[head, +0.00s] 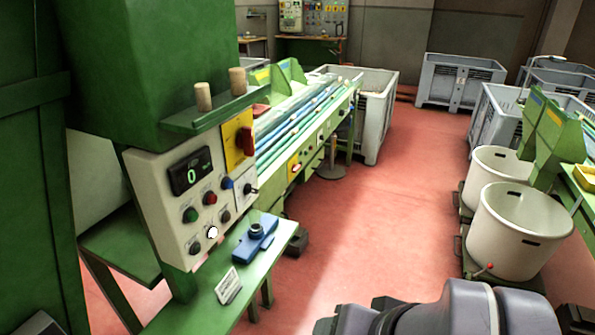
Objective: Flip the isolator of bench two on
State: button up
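A red isolator handle (246,140) sits on a yellow plate (232,146) on the right side of the green machine's head. The handle looks roughly upright, but its on or off marking is too small to read. Below it is a pale control panel (170,215) with several knobs and buttons and a dark display (190,171) showing a green 0. I cannot read any bench number. Parts of my arm show at the bottom right, far from the handle. I cannot make out my gripper's fingers.
Two corks (203,97) (237,81) stand on a green ledge. A blue device (255,240) and a small sign (228,286) are on the green table (190,317). A long conveyor (310,130) runs behind. White tubs (520,228) stand at right. The red floor (385,215) between is clear.

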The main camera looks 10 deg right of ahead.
aim_at(295, 169)
jog(key=u, duration=0.6)
jog(key=i+l+u, duration=0.1)
jog(key=u, duration=0.45)
jog(key=l+u, duration=0.1)
jog(key=u, duration=0.5)
jog(key=l+u, duration=0.1)
jog(key=u, duration=0.45)
jog(key=l+u, duration=0.1)
jog(key=u, duration=1.05)
jog(key=k+l+u, duration=0.1)
jog(key=u, duration=1.05)
jog(key=k+l+u, duration=0.4)
jog(key=k, duration=0.45)
jog(key=k+u, duration=0.4)
jog(key=k, duration=0.5)
jog(key=k+z, duration=0.4)
jog(key=k+l+z, duration=0.35)
jog(key=z, duration=0.55)
jog(key=l+z, duration=0.1)
jog(key=z, duration=0.45)
jog(key=k+l+z, duration=0.1)
jog(key=z, duration=0.4)
jog(key=l+z, duration=0.1)
jog(key=z, duration=1)
jog(key=l+z, duration=0.15)
jog(key=z, duration=0.9)
jog(key=i+z, duration=0.1)
jog(key=z, duration=0.45)
